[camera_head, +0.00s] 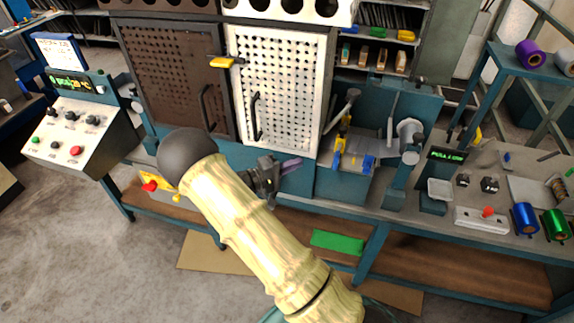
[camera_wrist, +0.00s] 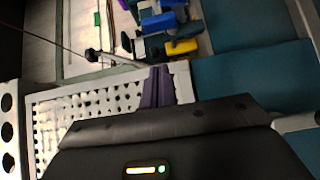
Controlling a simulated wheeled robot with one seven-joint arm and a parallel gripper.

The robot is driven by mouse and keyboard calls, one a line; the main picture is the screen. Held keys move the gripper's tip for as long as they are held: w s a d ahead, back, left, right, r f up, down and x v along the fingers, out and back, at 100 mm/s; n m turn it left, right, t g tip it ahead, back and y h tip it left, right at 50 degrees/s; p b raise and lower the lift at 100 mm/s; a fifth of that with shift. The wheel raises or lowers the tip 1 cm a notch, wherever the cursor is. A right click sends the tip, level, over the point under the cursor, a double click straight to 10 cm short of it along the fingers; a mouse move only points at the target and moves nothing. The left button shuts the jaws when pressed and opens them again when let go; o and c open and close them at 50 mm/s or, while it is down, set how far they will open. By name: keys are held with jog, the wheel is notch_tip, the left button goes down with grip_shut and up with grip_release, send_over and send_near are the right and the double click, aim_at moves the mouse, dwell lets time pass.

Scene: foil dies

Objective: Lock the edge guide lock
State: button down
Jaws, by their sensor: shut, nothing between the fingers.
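The edge guide area shows as a small grey bed with yellow and blue fittings. A yellow piece (camera_head: 341,132) stands at its left, and blue pieces (camera_head: 368,163) sit at its front. In the wrist view a blue block (camera_wrist: 163,22) and a yellow block (camera_wrist: 181,47) show beyond my fingertips. I cannot tell which part is the lock. My gripper (camera_head: 297,162) has purple fingers, shut and empty, in front of the white door and left of the fittings. The shut fingers also show in the wrist view (camera_wrist: 159,70), apart from the blocks.
A white perforated door (camera_head: 288,75) with a dark handle stands behind my gripper, beside a brown perforated door (camera_head: 170,70). A grey lever (camera_head: 346,103) rises left of the bed. A teal post with a round knob (camera_head: 409,130) stands right. Blue and green rolls sit far right.

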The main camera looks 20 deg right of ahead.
aim_at(336, 159)
jog(key=s+d+p, duration=0.1)
jog(key=d+p, duration=0.2)
jog(key=d, duration=0.5)
jog(key=shift+d, duration=0.35)
jog(key=shift+a, duration=0.1)
